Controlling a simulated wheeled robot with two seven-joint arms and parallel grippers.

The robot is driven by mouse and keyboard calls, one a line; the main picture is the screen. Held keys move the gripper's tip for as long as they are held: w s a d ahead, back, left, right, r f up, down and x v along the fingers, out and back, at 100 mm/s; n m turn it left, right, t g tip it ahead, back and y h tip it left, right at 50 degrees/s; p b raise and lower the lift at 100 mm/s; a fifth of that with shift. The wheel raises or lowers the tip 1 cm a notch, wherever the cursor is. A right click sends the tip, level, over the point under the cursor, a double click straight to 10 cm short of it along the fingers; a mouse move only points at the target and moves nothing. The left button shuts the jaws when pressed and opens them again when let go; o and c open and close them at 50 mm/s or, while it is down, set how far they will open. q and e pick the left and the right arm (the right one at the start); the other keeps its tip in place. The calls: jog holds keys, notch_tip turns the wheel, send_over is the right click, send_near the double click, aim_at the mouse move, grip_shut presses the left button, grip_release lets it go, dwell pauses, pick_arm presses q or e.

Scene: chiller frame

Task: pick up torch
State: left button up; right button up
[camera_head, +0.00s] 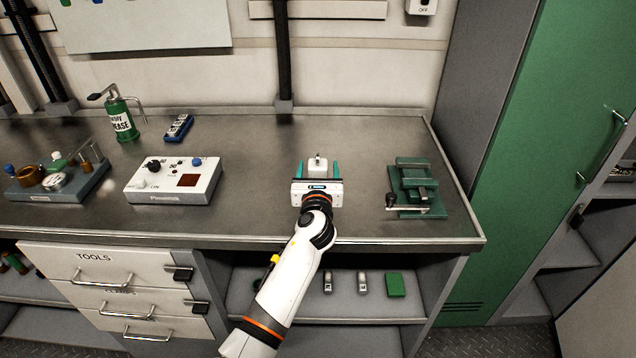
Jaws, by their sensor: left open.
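My left gripper (318,173) is over the workbench, its two teal fingers spread apart and pointing towards the back wall. A small whitish object (317,161) with a knob-like top shows between and just beyond the fingers. It may be the torch, but it is too small to tell. I cannot tell whether the fingers touch it; they are not closed on it. The gripper's body and my arm hide the bench just in front. My right gripper is out of view.
A green vise (413,188) stands right of the gripper, a white control box (175,181) left. A shelf (340,306) below holds small items. The bench middle (255,150) is clear.

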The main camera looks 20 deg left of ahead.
pick_arm(q)
jog(key=shift+w, duration=0.15)
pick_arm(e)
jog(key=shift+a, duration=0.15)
pick_arm(q)
jog(key=shift+c, duration=1.2)
jog(key=c, duration=1)
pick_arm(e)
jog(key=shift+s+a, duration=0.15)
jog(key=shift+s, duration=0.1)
pick_arm(q)
jog(key=shift+o, duration=0.2)
jog(key=shift+r, duration=0.15)
notch_tip(320, 180, up, 9)
jog(key=shift+f+p, duration=0.2)
jog(key=shift+p, duration=1)
jog(key=shift+r, duration=0.65)
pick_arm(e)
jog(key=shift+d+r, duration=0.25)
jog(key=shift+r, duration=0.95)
